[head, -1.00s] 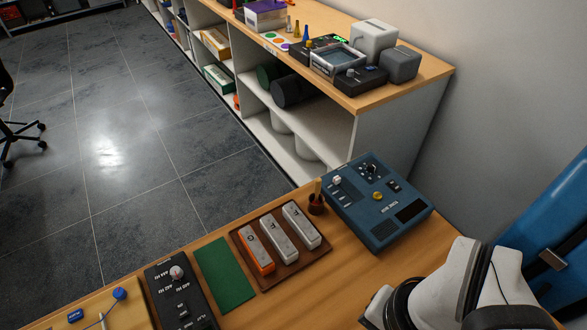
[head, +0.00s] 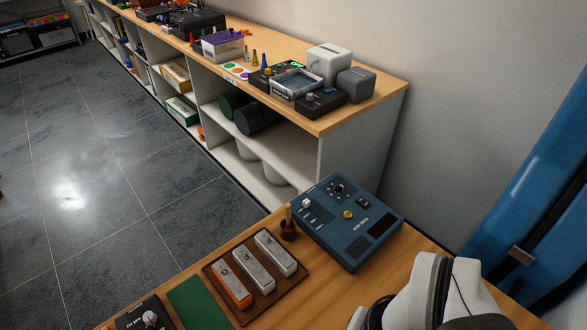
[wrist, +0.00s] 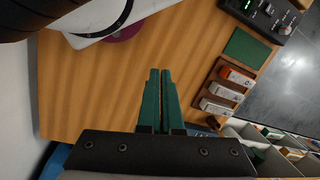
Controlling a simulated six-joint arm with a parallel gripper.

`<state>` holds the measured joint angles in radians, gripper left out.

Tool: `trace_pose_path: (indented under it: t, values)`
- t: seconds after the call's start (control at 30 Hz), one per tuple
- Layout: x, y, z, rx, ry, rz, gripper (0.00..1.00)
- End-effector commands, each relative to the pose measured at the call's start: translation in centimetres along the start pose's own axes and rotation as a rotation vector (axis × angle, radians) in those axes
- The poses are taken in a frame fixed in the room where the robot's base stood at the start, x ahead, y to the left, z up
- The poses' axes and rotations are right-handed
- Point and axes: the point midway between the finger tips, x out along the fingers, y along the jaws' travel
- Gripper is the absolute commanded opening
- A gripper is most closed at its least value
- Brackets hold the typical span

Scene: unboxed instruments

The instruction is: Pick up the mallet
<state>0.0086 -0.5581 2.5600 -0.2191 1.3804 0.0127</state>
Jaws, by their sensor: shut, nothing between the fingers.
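A light wooden stick (head: 289,213), likely the mallet's handle, stands upright in a small dark red-brown cup (head: 288,231). The cup is on the wooden table, between the brown tray of labelled bars and the blue console. The mallet's lower end is hidden in the cup. In the wrist view, a small dark shape by the tray may be the cup; I cannot make out the stick there. My gripper (wrist: 161,71) has its green fingers together, with nothing between them. It is above bare table, apart from the tray and cup. The gripper's fingers do not show in the head view.
The brown tray (head: 211,267) holds one orange-ended bar and two grey bars. The blue console (head: 362,242) stands right of the cup. A green mat (head: 198,304) and dark control box (head: 142,314) lie left. A white shelf unit (head: 340,160) stands beyond. Bare wood (wrist: 85,90) surrounds the gripper.

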Motion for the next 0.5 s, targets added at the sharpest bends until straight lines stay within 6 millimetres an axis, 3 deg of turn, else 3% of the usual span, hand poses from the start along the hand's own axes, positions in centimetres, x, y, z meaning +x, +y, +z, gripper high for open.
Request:
trace_pose_path:
  t: [0.03, 0.27, 0.5]
  values:
    - [0.0, 0.0, 0.0, 0.0, 0.0, 0.0, 0.13]
    - [0.0, 0.0, 0.0, 0.0, 0.0, 0.0, 0.54]
    - [0.0, 0.0, 0.0, 0.0, 0.0, 0.0, 0.56]
